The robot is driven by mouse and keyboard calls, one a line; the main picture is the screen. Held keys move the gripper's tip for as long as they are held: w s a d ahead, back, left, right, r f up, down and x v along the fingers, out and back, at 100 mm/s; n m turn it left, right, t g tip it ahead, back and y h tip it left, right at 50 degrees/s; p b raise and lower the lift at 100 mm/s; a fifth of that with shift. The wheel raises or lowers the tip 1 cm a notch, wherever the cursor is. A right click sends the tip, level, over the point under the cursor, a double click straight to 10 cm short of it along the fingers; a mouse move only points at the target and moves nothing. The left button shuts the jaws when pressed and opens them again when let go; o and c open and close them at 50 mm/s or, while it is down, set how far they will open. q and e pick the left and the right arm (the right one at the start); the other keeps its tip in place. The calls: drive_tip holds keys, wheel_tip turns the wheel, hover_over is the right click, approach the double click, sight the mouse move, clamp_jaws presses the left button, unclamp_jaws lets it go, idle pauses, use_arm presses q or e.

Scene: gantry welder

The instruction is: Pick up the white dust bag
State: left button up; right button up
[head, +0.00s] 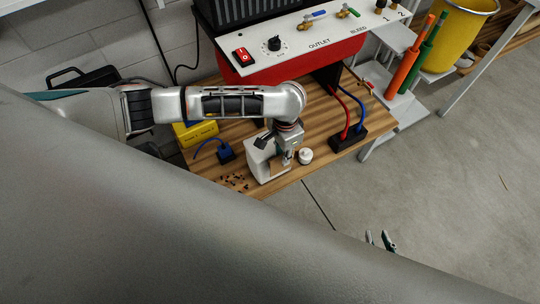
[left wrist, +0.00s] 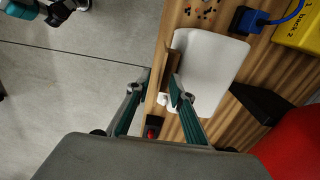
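The white dust bag (head: 260,162), a pale block-like shape, stands near the front edge of the wooden table (head: 215,165). In the left wrist view the bag (left wrist: 214,70) lies to the right of the fingers, and one finger overlaps its edge. My left gripper (head: 287,157) is at the bag's right side in the head view, partly covering it. In the left wrist view its fingers (left wrist: 158,84) are apart, with the table edge seen between them. Contact with the bag cannot be told. My right gripper (head: 381,241) is open and empty over the floor.
A small white round item (head: 305,156) is beside the left gripper. A dark block with red and blue cables (head: 347,138), a blue plug (head: 226,152) and a yellow box (head: 196,131) are on the table. The red machine (head: 290,64) overhangs the back. Floor in front is clear.

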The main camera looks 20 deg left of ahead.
use_arm(q)
drive_tip(key=shift+f+p, duration=0.25)
drive_tip(key=shift+p, duration=0.15)
idle(0.8)
clamp_jaws()
